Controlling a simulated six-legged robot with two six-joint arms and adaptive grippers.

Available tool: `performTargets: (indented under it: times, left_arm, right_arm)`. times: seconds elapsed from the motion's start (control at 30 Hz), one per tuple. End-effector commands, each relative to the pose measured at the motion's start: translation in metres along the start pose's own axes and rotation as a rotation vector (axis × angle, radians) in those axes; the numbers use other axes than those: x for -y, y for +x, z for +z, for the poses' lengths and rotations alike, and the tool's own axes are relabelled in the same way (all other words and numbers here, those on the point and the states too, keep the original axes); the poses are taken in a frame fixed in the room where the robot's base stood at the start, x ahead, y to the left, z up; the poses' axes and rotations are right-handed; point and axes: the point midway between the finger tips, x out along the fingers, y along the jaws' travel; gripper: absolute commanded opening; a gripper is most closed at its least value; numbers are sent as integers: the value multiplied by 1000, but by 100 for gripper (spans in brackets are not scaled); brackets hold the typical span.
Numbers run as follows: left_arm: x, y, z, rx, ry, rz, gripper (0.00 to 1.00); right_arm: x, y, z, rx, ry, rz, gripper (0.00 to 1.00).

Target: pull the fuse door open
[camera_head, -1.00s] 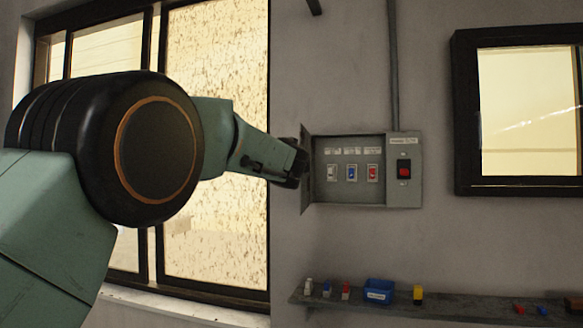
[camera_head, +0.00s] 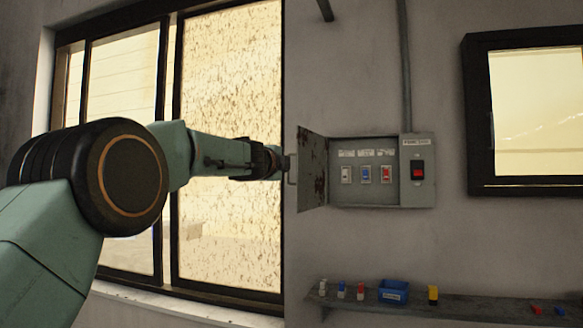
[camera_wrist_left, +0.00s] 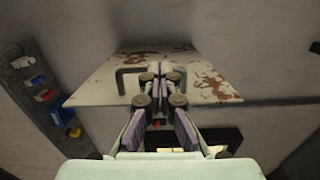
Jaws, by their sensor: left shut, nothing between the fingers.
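The fuse door (camera_head: 313,168) is swung out from the left side of the grey fuse box (camera_head: 382,198), and the interior shows. Its face has rust-coloured patches. A handle (camera_head: 292,170) sits on the door's outer edge. My left gripper (camera_head: 284,162) is beside the handle, its tips partly hard to make out. The fingers are together and empty. My right gripper is in no view.
A shelf (camera_head: 460,306) below holds a blue bin (camera_head: 393,291) and several small coloured pieces. A window (camera_head: 230,150) is behind my left arm.

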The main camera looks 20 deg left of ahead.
Motion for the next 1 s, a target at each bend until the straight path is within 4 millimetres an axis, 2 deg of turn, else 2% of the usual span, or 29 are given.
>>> performTargets:
  times: [0.2, 0.5, 0.73, 1.0]
  left_arm:
    - [2, 9, 26, -103, -3, 9, 0]
    - [3, 19, 51, -170, 0, 3, 0]
    - [2, 24, 61, -170, 1, 1, 0]
    - [0, 27, 66, -169, 1, 0, 0]
  right_arm:
    - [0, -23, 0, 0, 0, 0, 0]
    - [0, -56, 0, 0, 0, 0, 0]
    - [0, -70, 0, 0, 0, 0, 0]
    - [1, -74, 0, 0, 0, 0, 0]
